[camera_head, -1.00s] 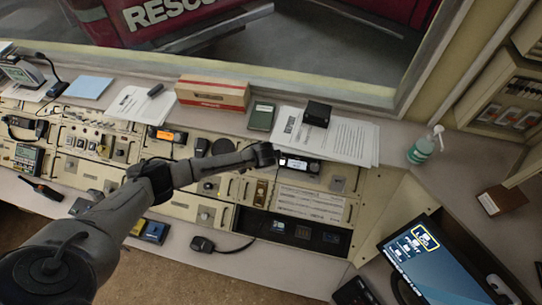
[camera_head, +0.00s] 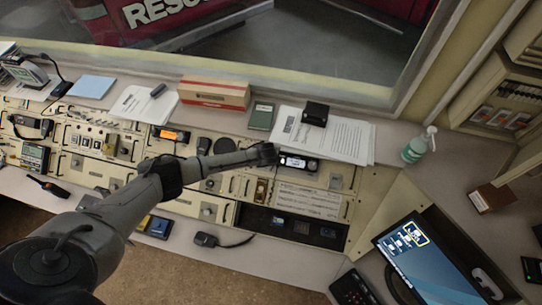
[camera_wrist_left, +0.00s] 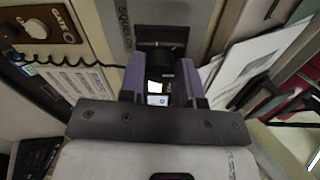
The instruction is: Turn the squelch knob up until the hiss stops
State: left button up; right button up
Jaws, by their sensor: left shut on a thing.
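The squelch knob (camera_wrist_left: 160,62) is black and sits between the two purple fingers of my left gripper (camera_wrist_left: 162,84) in the left wrist view. A label reading SQUELCH (camera_wrist_left: 124,28) is on the panel beside it. My left gripper is shut on the knob. In the head view, my left gripper (camera_head: 275,154) reaches the left end of a black radio unit with a lit display (camera_head: 298,162), and the knob is hidden there by the gripper. Which way the knob points cannot be told. My right gripper is not in view.
Papers (camera_head: 345,138) with a black box (camera_head: 315,113) on them lie behind the radio. A GATE knob (camera_wrist_left: 36,28) and coiled cord (camera_wrist_left: 62,72) are left in the wrist view.

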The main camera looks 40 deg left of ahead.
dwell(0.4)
pick_arm(q)
jog(key=o, duration=0.6)
jog(key=shift+o, duration=0.2)
jog(key=shift+s+d+r, duration=0.15)
jog(key=shift+s+r, duration=0.1)
jog(key=shift+r, duration=0.3)
jog(key=v, duration=1.2)
jog(key=shift+s+r, duration=0.2)
jog(key=shift+r, duration=0.05)
jog(key=shift+d, duration=0.1)
